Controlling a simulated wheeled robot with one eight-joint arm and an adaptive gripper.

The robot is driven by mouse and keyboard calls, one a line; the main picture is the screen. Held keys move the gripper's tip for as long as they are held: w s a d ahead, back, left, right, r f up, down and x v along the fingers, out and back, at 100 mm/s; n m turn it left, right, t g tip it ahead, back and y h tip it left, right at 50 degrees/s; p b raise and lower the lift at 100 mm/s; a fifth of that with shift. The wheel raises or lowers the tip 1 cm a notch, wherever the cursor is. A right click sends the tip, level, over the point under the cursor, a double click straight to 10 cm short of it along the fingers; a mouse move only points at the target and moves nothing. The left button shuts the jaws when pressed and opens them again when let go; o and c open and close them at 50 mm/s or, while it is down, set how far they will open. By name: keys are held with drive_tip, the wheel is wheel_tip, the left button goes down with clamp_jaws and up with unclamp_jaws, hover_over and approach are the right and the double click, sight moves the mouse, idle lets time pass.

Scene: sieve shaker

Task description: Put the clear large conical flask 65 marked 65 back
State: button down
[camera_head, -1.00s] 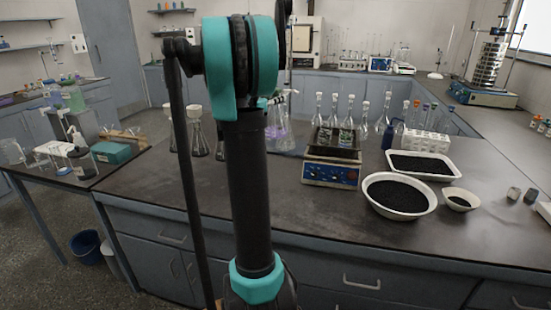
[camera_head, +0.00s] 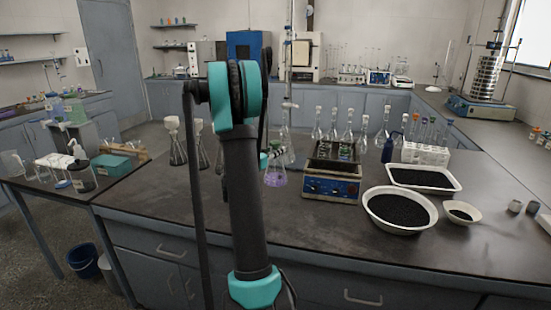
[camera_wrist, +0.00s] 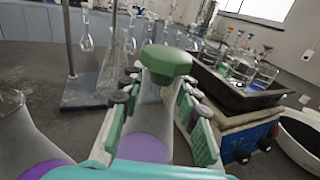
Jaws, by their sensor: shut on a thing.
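My gripper (camera_wrist: 158,128) is shut on a clear conical flask (camera_wrist: 146,146) with a green stopper (camera_wrist: 166,62) and purple liquid in its base. The flask stands nearly upright between the two green-padded fingers. No number 65 is readable on it. In the head view a flask with purple liquid (camera_head: 275,179) shows just right of my arm, left of the shaker; my arm hides most of the gripper there. A second flask with purple liquid (camera_wrist: 32,148) stands close on the left in the wrist view.
A blue-fronted shaker (camera_head: 331,187) with a dark tray (camera_wrist: 240,88) of flasks is close to the right. White basins of black grains (camera_head: 400,211) lie further right. A stand with a grey-blue base (camera_wrist: 86,91) is behind on the left. Stoppered flasks (camera_head: 348,127) line the back.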

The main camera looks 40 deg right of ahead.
sight(276, 164)
drive_tip(key=shift+f, duration=1.8)
drive_tip(key=c, duration=1.1)
unclamp_jaws()
